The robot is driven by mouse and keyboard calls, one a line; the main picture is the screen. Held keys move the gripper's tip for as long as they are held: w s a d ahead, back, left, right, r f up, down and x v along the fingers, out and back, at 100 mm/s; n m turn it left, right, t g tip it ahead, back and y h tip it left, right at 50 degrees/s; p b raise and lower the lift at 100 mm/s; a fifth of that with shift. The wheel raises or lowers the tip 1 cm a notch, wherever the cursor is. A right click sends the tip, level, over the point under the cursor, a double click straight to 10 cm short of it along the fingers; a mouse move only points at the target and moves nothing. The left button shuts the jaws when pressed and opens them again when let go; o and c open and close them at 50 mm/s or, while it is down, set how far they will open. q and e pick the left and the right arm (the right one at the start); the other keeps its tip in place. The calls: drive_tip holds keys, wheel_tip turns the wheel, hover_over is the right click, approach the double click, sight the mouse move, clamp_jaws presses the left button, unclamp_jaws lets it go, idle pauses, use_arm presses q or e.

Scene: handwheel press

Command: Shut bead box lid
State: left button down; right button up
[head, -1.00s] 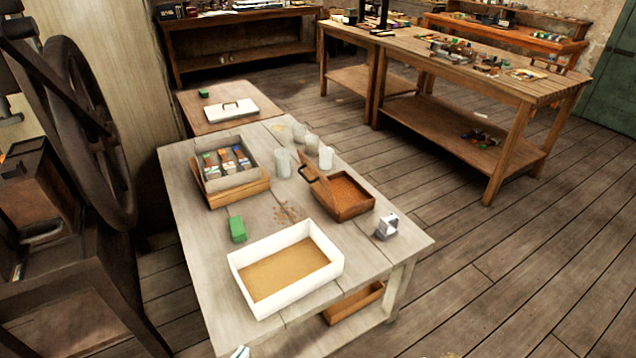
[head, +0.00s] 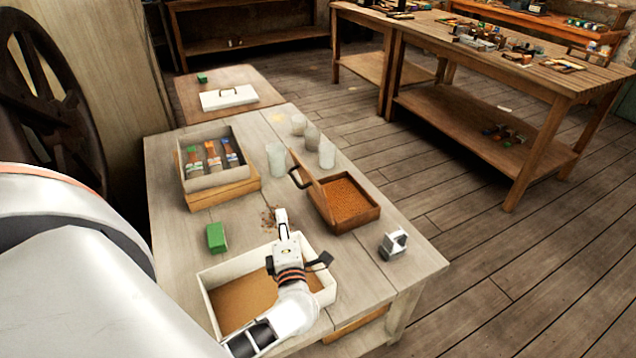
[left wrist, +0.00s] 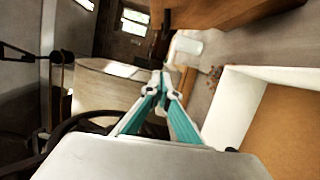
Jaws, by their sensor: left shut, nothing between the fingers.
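The bead box (head: 368,212) is a brown wooden box full of orange-brown beads, on the pale table. Its wooden lid (head: 312,188) stands open, tilted up on the box's left side, with a black handle (head: 297,178) on it. My left gripper (head: 281,218) is over the far rim of the white tray, to the left of and nearer than the bead box, apart from the lid. In the left wrist view its teal fingers (left wrist: 161,84) meet at the tips with nothing between them. My right gripper is not in view.
The white tray (head: 212,302) with a brown floor is below my left arm. A green block (head: 216,238), a grey tray (head: 219,182) with several coloured items, glass jars (head: 277,160) and a metal block (head: 393,244) stand around. A white lid (head: 229,97) lies on the farther table.

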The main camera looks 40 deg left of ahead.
use_arm(q)
drive_tip(key=w+a, duration=0.5)
drive_tip(key=w, duration=0.5)
drive_tip(key=shift+a+r+b, duration=0.25)
drive_tip(key=shift+a+b, duration=0.05)
drive_tip(key=shift+b, duration=0.05)
